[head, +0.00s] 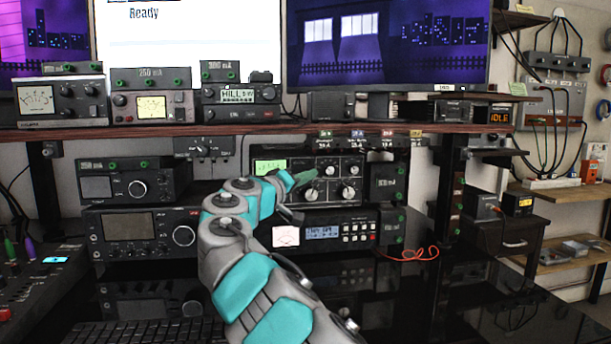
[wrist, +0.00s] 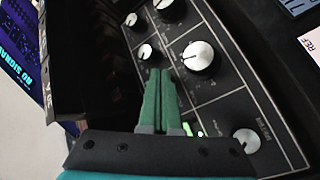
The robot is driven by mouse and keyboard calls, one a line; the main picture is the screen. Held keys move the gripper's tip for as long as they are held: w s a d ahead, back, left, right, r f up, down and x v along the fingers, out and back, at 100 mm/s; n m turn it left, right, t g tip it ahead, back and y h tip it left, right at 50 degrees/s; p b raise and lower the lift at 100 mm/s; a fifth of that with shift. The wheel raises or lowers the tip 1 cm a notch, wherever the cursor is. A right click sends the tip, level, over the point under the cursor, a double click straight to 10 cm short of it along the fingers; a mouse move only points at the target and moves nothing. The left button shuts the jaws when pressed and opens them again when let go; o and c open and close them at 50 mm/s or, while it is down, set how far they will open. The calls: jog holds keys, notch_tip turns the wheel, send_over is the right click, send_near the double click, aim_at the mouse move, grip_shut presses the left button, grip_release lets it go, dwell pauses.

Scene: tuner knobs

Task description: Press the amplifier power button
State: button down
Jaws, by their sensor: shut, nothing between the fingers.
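A black unit with silver knobs and a green display (head: 270,166) stands on the lower level in the head view, behind my arm. I cannot tell whether it is the amplifier. My gripper (head: 307,178) is in front of its panel, with green fingers shut together and empty. In the wrist view the shut fingers (wrist: 160,74) point at the black panel (wrist: 228,100), close to a large silver knob (wrist: 198,56) and a smaller knob (wrist: 145,52). I cannot tell whether the tips touch the panel. No power button can be made out; my fingers and arm hide part of the panel.
A unit with a white meter and blue display (head: 322,232) sits below. More radios (head: 137,187) stand to the left. A wooden shelf (head: 200,129) with several small units runs above. A red cable (head: 410,254) lies at the right on the glossy black desk.

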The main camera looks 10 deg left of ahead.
jog(key=shift+f, duration=0.1)
jog(key=shift+s+d+b, duration=0.2)
jog(key=shift+s+b, duration=0.3)
jog(key=shift+b, duration=0.3)
jog(key=shift+s+d+b, duration=0.25)
jog(key=shift+s+b, duration=0.7)
jog(key=shift+s+d+b, duration=0.3)
jog(key=shift+s+b, duration=0.6)
jog(key=shift+s, duration=0.05)
jog(key=shift+s+d+b, duration=0.25)
jog(key=shift+s+b, duration=0.7)
